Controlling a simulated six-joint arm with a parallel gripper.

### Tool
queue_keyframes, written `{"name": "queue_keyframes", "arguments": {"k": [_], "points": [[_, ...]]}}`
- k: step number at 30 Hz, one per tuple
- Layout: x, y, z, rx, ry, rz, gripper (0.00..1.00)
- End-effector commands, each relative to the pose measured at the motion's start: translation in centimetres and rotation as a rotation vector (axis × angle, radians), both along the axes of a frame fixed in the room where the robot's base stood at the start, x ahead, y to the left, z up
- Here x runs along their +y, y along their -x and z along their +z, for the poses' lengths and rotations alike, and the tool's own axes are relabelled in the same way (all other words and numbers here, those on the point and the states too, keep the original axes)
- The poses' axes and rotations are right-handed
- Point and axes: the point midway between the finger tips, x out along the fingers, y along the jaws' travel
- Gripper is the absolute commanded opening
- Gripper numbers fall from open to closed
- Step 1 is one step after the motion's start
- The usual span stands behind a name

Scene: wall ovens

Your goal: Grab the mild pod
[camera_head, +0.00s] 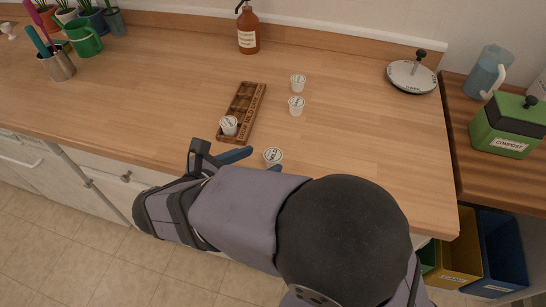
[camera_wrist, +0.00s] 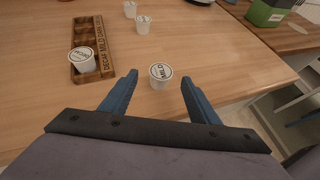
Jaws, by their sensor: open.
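The mild pod (camera_wrist: 160,75), a small white cup with "MILD" on its lid, stands on the wooden counter near the front edge. In the head view the same pod (camera_head: 273,156) shows just beyond my gripper. My gripper (camera_wrist: 158,82) is open, with its blue fingers on either side of the pod and slightly nearer the camera; contact is not visible. In the head view my gripper (camera_head: 258,162) is partly hidden by my arm. A wooden pod rack (camera_head: 245,103) with labelled slots holds another pod (camera_wrist: 82,60) in its near end.
Two more white pods (camera_head: 298,83) (camera_head: 297,106) stand right of the rack. The counter right of the mild pod is clear.

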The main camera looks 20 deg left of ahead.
Motion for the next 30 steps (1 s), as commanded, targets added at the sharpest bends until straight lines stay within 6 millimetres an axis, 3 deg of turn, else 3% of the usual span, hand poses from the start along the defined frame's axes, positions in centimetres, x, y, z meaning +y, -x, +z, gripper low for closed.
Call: {"name": "queue_keyframes", "arguments": {"k": [9, 19, 24, 30], "points": [[-1.5, -3.0, -1.6, 0.001, 0.001, -0.003, 0.56], [-1.6, -3.4, -1.9, 0.001, 0.0, 0.0, 0.56], [-1.6, -3.4, -1.8, 0.001, 0.0, 0.0, 0.15], [-1.6, -3.4, -1.8, 0.001, 0.0, 0.0, 0.12]]}}
